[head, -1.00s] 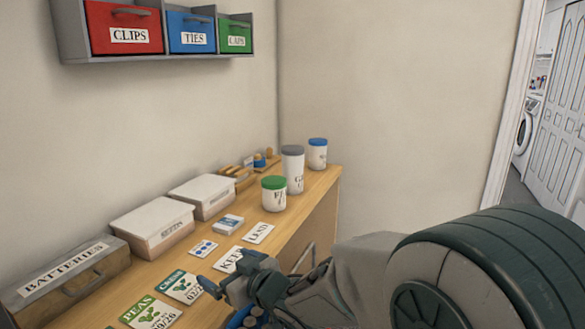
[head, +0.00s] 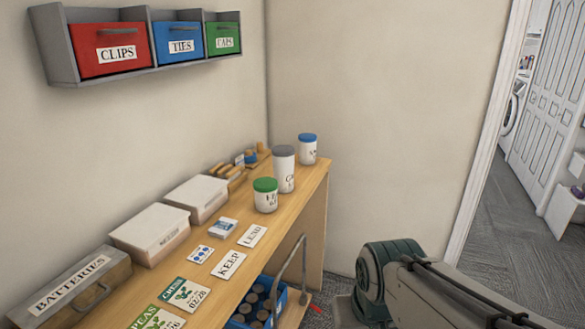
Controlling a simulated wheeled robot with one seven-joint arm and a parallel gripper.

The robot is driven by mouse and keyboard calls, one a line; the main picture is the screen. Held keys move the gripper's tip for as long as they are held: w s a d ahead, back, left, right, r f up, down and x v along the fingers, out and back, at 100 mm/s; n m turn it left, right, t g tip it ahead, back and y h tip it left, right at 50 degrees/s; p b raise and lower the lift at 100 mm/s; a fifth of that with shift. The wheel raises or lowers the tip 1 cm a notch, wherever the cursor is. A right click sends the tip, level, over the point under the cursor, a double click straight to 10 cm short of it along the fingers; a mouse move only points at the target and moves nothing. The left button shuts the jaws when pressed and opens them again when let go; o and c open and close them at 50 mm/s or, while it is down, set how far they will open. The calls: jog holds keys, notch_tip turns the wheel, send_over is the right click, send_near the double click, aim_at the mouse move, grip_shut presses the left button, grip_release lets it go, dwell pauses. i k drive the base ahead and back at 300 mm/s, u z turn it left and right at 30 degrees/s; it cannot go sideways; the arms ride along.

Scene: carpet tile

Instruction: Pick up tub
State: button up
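Several lidded containers stand on the wooden bench, and I cannot tell which one is the tub. At the far end are a short white round tub with a green lid (head: 266,198), a taller one with a grey lid (head: 284,170) and one with a blue lid (head: 307,150). All three stand upright, and their labels are only partly readable. Two white lidded boxes, a nearer one (head: 150,236) and a farther one (head: 197,198), sit along the wall. My gripper is out of view; only part of my arm shows at the lower right.
The bench (head: 262,240) also holds a BATTERIES box (head: 72,290), seed packets (head: 185,294), KEEP (head: 229,265) and LEND (head: 252,236) cards, and wooden items (head: 232,172). Labelled bins (head: 180,45) hang above. A blue crate (head: 262,302) and metal rail (head: 291,270) are below the bench edge.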

aim_at(283, 155)
jog(key=z, duration=1)
jog(key=i, duration=3.2)
jog(key=u, duration=3.45)
